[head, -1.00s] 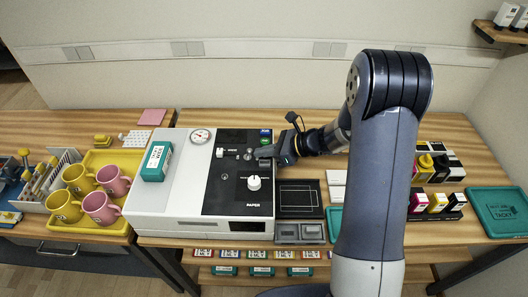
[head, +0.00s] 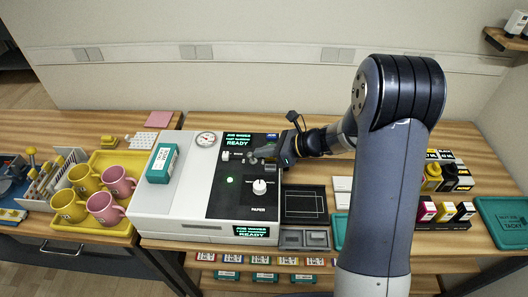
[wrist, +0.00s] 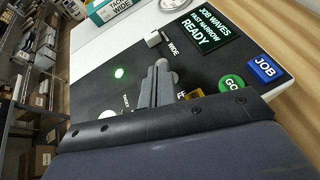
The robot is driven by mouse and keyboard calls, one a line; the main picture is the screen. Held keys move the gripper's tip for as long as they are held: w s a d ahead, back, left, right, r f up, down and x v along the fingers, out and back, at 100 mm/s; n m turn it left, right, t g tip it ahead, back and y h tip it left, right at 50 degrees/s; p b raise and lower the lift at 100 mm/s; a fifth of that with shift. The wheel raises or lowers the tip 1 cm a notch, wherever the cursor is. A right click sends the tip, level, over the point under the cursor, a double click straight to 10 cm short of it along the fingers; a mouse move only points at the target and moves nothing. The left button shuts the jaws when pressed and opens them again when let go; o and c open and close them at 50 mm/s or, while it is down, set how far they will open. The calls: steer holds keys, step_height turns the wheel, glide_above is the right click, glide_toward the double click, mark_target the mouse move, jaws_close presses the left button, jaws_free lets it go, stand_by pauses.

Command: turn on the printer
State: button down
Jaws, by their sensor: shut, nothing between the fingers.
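The printer (head: 160,212) is a white box with a black control panel on the table. Its upper display (head: 236,140) and front display (head: 256,231) are lit and read READY. A green light (head: 230,180) glows on the panel; it also shows in the wrist view (wrist: 120,73). My gripper (head: 250,159) is shut and empty over the panel, between the white WIDE switch and the round white PAPER knob (head: 259,187). In the wrist view its fingertips (wrist: 161,66) are close to the panel and hide part of it. A green GO button (wrist: 231,83) and a blue JOB button (wrist: 262,67) lie beside them.
A teal and white box (head: 163,163) rests on the printer's left top. A yellow tray (head: 128,160) with yellow and pink mugs stands at left. Ink bottles (head: 445,212) and a teal tacky mat (head: 504,219) are at right.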

steer(key=shift+r+p, duration=0.45)
steer(key=shift+r, duration=0.3)
steer(key=shift+d+r+p, duration=0.15)
steer(key=shift+r+p, duration=0.15)
steer(key=shift+r, duration=0.05)
steer(key=s+d+r+p, duration=0.2)
steer(key=d+r+p, duration=0.2)
steer(key=r, duration=0.4)
